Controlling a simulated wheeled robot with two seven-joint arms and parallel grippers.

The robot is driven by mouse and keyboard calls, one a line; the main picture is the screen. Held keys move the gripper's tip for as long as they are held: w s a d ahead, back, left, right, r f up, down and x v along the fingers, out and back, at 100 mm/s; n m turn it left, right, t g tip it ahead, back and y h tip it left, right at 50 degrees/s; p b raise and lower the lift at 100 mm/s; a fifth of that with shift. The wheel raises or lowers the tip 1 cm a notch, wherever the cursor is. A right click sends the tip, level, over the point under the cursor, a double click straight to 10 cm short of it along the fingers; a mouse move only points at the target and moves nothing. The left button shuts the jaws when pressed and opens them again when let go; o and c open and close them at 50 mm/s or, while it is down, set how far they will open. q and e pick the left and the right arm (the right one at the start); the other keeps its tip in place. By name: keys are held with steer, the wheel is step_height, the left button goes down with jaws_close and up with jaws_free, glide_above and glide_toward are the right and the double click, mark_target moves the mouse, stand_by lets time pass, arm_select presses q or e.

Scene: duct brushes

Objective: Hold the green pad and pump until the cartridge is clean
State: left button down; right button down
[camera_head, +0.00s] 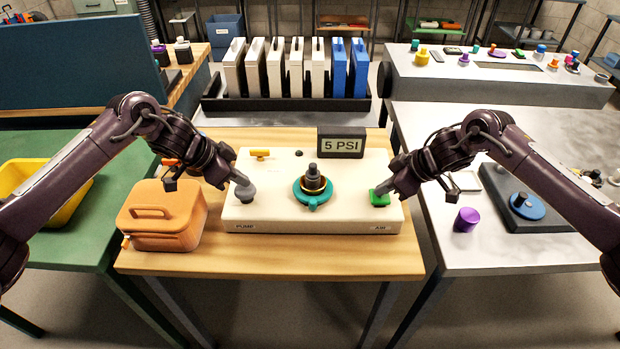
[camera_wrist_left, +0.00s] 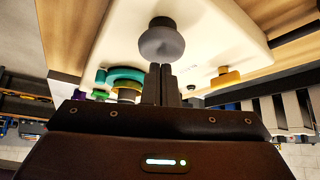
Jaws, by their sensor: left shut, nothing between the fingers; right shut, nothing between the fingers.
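The cream base unit (camera_head: 285,226) stands on the wooden table, labelled PUMP at its left and AIR at its right. The grey pump knob (camera_head: 245,192) is at the left end; my left gripper (camera_head: 238,181) is shut and empty, its fingertips at the knob. In the left wrist view the knob (camera_wrist_left: 161,42) sits right at the tips of the closed fingers (camera_wrist_left: 160,72). The green pad (camera_head: 379,198) is at the right end; my right gripper (camera_head: 383,190) is shut, its tips on or just above it. The dark cartridge (camera_head: 312,176) stands upright in a teal ring (camera_head: 313,197). The display (camera_head: 341,145) reads 5 PSI.
An orange lidded box (camera_head: 163,220) stands left of the unit. An orange lever (camera_head: 260,154) sits on the unit's back edge. A purple cylinder (camera_head: 466,219) and a dark block with a blue disc (camera_head: 527,206) are on the right table. White and blue panels stand in a rack (camera_head: 285,104) behind.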

arm_select(q)
steer(key=shift+f, duration=1.1)
steer(key=shift+r, duration=1.15)
steer(key=shift+f, duration=1.2)
steer(key=shift+r, duration=1.3)
